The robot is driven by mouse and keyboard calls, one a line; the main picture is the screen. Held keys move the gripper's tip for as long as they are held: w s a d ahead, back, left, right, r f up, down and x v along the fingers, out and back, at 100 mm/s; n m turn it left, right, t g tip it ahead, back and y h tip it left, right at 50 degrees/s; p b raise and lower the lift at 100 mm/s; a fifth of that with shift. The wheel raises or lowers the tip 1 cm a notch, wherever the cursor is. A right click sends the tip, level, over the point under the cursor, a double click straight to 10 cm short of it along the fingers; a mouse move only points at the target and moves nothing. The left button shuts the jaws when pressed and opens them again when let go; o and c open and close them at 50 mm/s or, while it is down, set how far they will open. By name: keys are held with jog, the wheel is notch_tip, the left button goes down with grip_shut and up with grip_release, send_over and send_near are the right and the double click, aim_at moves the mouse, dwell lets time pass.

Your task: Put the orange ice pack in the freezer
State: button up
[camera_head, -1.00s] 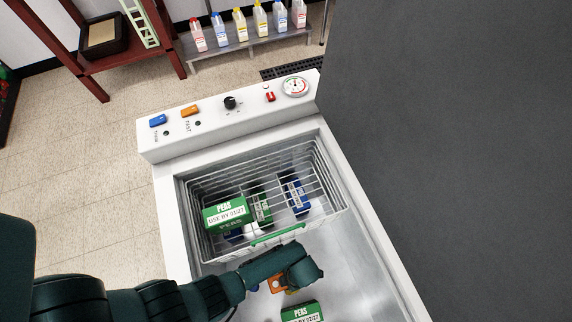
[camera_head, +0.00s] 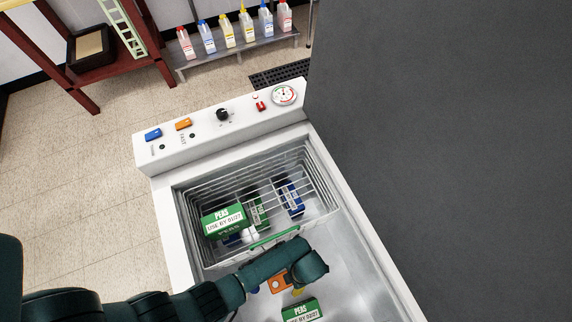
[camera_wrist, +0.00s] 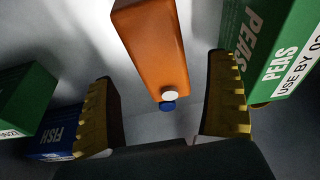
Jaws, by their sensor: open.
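The orange ice pack (camera_wrist: 152,48) lies inside the white chest freezer (camera_head: 172,222). In the wrist view it is centred between the two yellow ribbed fingers of my gripper (camera_wrist: 170,112), which are spread apart. A gap shows on both sides of the pack, and its end with a white cap points toward me. In the head view a piece of orange (camera_head: 280,284) shows below my wrist. My arm hides most of the pack and the fingers there.
A wire basket (camera_head: 262,240) hangs at the freezer's far end, holding a green peas box (camera_head: 224,219). Another peas box (camera_wrist: 280,50) stands close right of my gripper. A blue fish box (camera_wrist: 55,138) and a green box (camera_wrist: 22,100) are left. A grey surface rises right.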

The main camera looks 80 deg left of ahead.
jog(key=p+v, duration=0.1)
jog(key=v, duration=0.3)
jog(key=shift+r, duration=0.3)
